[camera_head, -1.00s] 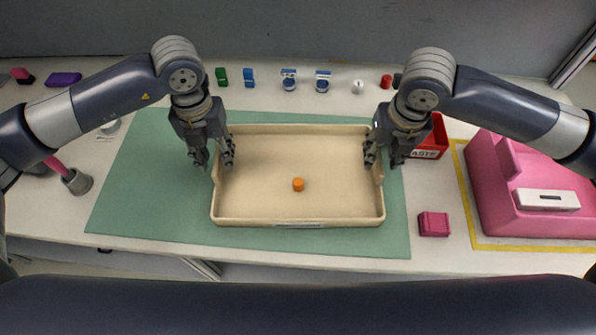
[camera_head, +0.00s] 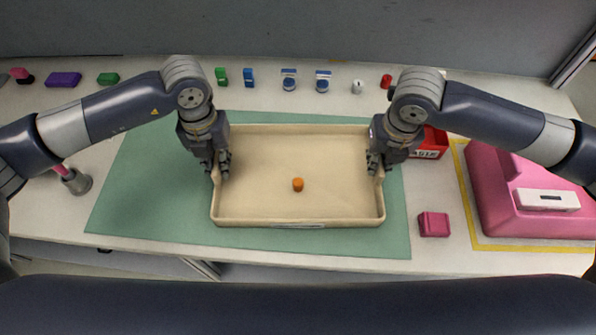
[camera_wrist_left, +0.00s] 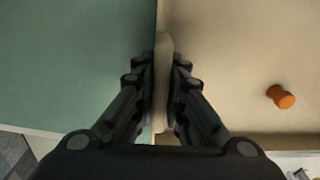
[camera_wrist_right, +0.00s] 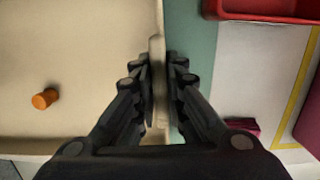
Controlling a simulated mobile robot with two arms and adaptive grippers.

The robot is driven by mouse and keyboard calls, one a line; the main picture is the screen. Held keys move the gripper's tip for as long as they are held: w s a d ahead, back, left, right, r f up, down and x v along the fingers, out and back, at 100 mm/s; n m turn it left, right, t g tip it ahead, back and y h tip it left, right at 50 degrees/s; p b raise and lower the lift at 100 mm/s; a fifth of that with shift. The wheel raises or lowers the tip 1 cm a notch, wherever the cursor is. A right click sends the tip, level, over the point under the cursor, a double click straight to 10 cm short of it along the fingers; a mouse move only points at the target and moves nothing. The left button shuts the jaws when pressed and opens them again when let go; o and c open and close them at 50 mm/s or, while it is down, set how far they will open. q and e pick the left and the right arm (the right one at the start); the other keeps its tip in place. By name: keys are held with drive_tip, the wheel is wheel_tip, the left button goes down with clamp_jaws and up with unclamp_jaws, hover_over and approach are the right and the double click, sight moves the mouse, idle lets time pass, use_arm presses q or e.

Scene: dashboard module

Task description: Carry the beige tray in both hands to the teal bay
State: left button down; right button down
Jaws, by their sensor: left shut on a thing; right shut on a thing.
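The beige tray (camera_head: 255,205) sits on the green mat in the middle of the table, with a small orange piece (camera_head: 298,184) on its floor. My left gripper (camera_head: 219,175) is shut on the tray's left wall, which shows between its fingers in the left wrist view (camera_wrist_left: 162,85). My right gripper (camera_head: 376,168) is shut on the tray's right wall, also between its fingers in the right wrist view (camera_wrist_right: 157,85). The tray looks level. I cannot make out a separate teal bay; the teal-green mat (camera_head: 150,190) lies under and around the tray.
A red bin (camera_head: 432,145) stands behind my right gripper. A pink block (camera_head: 433,224) lies right of the mat, and a large pink housing (camera_head: 490,190) stands inside yellow tape. Small coloured parts line the back. A grey cup (camera_head: 77,182) is at the left.

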use_arm(q)
drive_tip(key=shift+r, duration=0.15)
use_arm(e)
drive_tip(key=shift+r, duration=0.15)
